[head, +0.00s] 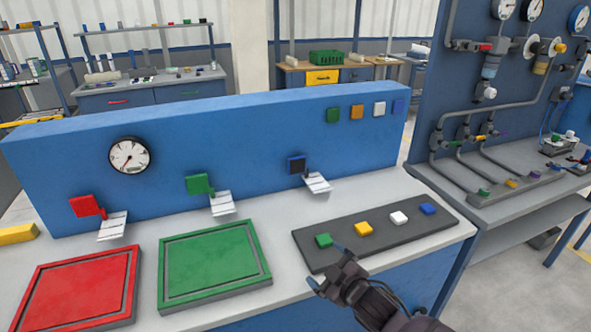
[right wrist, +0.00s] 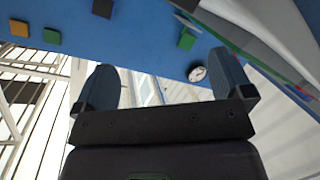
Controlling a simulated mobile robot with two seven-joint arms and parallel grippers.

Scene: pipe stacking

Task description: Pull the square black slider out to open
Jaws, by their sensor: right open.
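The square black slider (head: 296,164) is on the front of the blue panel (head: 250,150), right of the green slider, above a small white chute (head: 317,183). It also shows at the top edge of the right wrist view (right wrist: 103,8). My right gripper (head: 327,268) is open and empty, above the front edge of the dark button strip, below and in front of the black slider and well apart from it. Its two fingers spread wide in the right wrist view (right wrist: 165,85). My left gripper is not in view.
A red slider (head: 87,206) and a green slider (head: 200,184) sit left of the black one. A red tray (head: 75,290) and a green tray (head: 213,262) lie on the counter. The dark strip (head: 375,232) holds several coloured buttons. Pipework stands at right.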

